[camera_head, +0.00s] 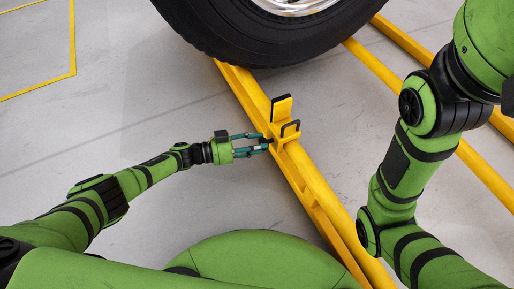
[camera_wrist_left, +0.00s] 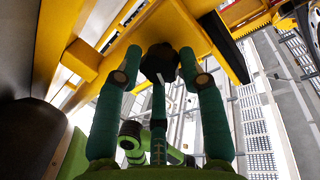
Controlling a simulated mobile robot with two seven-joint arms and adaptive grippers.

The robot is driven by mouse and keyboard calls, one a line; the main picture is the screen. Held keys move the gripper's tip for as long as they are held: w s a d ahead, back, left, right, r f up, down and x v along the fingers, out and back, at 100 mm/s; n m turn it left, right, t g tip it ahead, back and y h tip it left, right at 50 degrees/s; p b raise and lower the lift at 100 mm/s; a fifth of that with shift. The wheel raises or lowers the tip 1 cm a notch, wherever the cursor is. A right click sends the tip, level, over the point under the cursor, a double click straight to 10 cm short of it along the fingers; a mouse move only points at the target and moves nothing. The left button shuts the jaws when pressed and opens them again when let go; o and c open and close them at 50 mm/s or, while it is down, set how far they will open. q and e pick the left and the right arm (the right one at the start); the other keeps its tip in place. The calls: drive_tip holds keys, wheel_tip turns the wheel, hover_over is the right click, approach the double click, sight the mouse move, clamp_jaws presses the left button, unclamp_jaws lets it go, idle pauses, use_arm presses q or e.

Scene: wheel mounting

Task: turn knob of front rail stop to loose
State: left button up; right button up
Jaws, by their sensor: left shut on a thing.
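The front rail stop (camera_head: 281,108) is a yellow block with an upright plate and a dark-edged bracket, sitting on the yellow rail (camera_head: 318,192). Its black knob (camera_wrist_left: 159,62) shows in the left wrist view under the yellow stop, between my fingers. My left gripper (camera_head: 266,143) reaches in from the left at the side of the stop. In the left wrist view its teal fingers (camera_wrist_left: 160,80) are closed around the knob. The knob is mostly hidden by the fingertips in the head view. My right gripper is out of view; only its arm shows at the right.
A large black tire (camera_head: 250,38) with a silver rim stands at the top, just beyond the stop. More yellow rails (camera_head: 420,115) run parallel at the right, partly behind my right arm. The grey floor (camera_head: 150,110) left of the rail is clear.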

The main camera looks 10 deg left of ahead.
use_arm(q)
drive_tip(key=n, duration=0.1)
drive_tip(key=n+b, duration=0.1)
drive_tip(key=n+h, duration=0.1)
drive_tip(key=shift+s+d+f+n+b, duration=0.2)
drive_tip(key=shift+s+d+n+b, duration=0.1)
drive_tip(key=shift+b, duration=0.1)
idle(0.5)
drive_tip(key=o, duration=1.1)
drive_tip(key=shift+o, duration=0.2)
drive_tip(key=shift+a, duration=0.1)
drive_tip(key=shift+a, duration=0.1)
